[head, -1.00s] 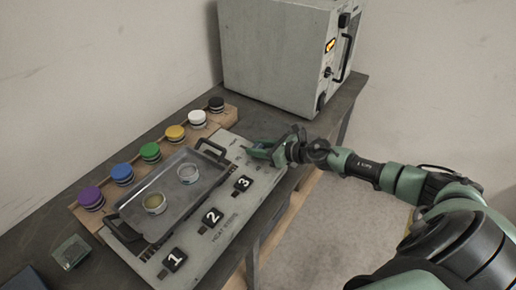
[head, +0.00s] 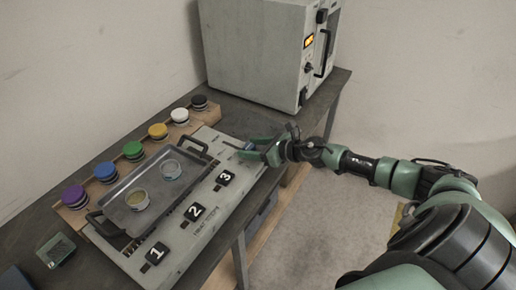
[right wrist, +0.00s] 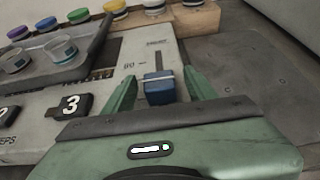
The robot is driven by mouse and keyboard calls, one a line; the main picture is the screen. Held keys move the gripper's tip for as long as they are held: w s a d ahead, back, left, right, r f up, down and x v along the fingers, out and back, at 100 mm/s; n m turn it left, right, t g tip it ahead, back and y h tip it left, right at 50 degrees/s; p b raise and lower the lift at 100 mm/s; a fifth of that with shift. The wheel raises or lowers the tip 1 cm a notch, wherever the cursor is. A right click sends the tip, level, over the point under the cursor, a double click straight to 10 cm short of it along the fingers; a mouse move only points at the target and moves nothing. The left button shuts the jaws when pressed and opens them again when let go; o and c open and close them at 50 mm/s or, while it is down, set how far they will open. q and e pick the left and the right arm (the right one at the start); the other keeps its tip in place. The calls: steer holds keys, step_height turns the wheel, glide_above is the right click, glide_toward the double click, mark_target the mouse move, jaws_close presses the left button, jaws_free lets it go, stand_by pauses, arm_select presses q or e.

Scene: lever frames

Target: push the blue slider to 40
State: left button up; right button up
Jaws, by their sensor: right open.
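The blue slider (right wrist: 160,88) shows in the right wrist view as a small block on the panel's pale top. A dark slot (right wrist: 157,58) runs away from it, with a number beside it that looks like 60. My right gripper (right wrist: 160,76) is open, with one green finger on each side of the slider; I cannot tell whether either touches it. In the head view my right gripper (head: 258,150) is at the far right end of the panel (head: 200,232), and only a little blue of the slider (head: 248,146) shows between the fingers. My left gripper is not in view.
A grey tray (head: 192,180) with two small dishes lies on the panel beside switches marked 1, 2 and 3. A wooden rack (head: 143,163) with several coloured-lid jars stands behind. A large grey box-shaped device (head: 250,60) stands beyond, on the bench.

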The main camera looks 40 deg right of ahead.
mark_target(253, 149)
steer(key=v, duration=0.1)
steer(key=b+v, duration=0.1)
steer(key=v, duration=0.1)
steer(key=b+v, duration=0.1)
steer(key=v, duration=0.1)
steer(key=shift+s+d+f, duration=0.1)
steer(key=shift+f, duration=0.25)
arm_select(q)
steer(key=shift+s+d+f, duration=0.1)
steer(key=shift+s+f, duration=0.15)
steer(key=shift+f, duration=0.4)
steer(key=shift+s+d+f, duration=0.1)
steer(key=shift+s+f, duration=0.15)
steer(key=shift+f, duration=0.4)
arm_select(e)
steer(key=shift+r+v, duration=0.2)
steer(key=shift+v, duration=1)
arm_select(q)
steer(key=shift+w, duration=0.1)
